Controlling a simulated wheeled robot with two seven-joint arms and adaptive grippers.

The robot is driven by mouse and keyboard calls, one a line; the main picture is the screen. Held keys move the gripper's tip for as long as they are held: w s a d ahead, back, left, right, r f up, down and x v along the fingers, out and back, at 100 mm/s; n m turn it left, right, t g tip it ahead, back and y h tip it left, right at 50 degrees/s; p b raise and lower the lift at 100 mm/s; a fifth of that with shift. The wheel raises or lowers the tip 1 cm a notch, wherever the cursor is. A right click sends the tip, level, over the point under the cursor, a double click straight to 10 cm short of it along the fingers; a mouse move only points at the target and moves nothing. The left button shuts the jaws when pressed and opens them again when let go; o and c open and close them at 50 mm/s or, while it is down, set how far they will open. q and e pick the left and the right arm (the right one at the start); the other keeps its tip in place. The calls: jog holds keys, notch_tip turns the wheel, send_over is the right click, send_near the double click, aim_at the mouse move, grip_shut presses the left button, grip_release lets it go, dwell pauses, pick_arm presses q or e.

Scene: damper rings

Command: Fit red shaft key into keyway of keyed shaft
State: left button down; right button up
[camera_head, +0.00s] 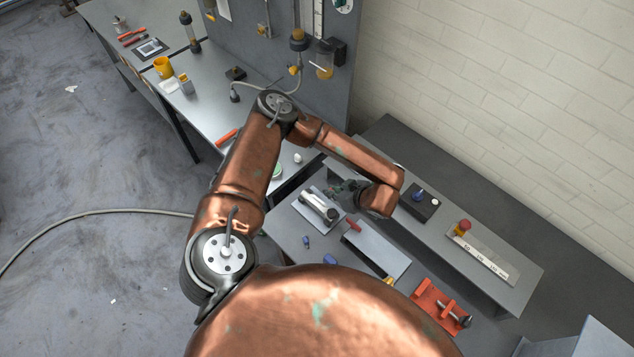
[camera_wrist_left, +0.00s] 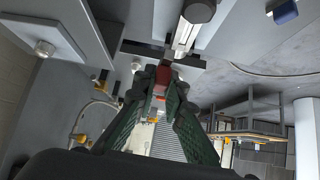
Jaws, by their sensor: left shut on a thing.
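The keyed shaft is a silver cylinder with a dark end (camera_head: 317,204), lying on a pale plate on the low bench in the head view. It also shows at the top of the left wrist view (camera_wrist_left: 183,38); I cannot make out its keyway. My left gripper (camera_head: 344,190) is beside the shaft, to its right in the head view, partly hidden by my arm. In the left wrist view the fingers (camera_wrist_left: 164,88) are shut on the red shaft key (camera_wrist_left: 162,76). The key's tip points towards the shaft's end region; contact cannot be told. My right gripper is not in view.
A grey block (camera_head: 368,247) with a red piece (camera_head: 353,225) on it, blue pieces (camera_head: 330,259) and a red-orange fixture (camera_head: 436,302) lie nearby. A raised shelf behind holds a black box (camera_head: 419,203) and a red knob (camera_head: 463,227).

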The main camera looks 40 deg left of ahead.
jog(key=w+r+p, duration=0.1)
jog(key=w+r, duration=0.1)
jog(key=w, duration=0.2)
pick_arm(q)
jog(key=shift+n+g, duration=0.5)
jog(key=shift+n, duration=0.2)
jog(key=a, duration=0.1)
jog(key=s+a, duration=0.1)
jog(key=s+a+f, duration=0.1)
jog(key=a, duration=0.1)
jog(key=shift+s+a, duration=0.1)
jog(key=shift+f, duration=0.25)
notch_tip(320, 180, down, 3)
jog(key=b, duration=0.3)
jog(key=shift+f, duration=0.1)
jog(key=shift+f+b, duration=0.35)
jog(key=shift+f, duration=0.2)
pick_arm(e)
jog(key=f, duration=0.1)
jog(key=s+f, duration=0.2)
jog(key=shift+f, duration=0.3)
pick_arm(q)
jog(key=shift+r, duration=0.1)
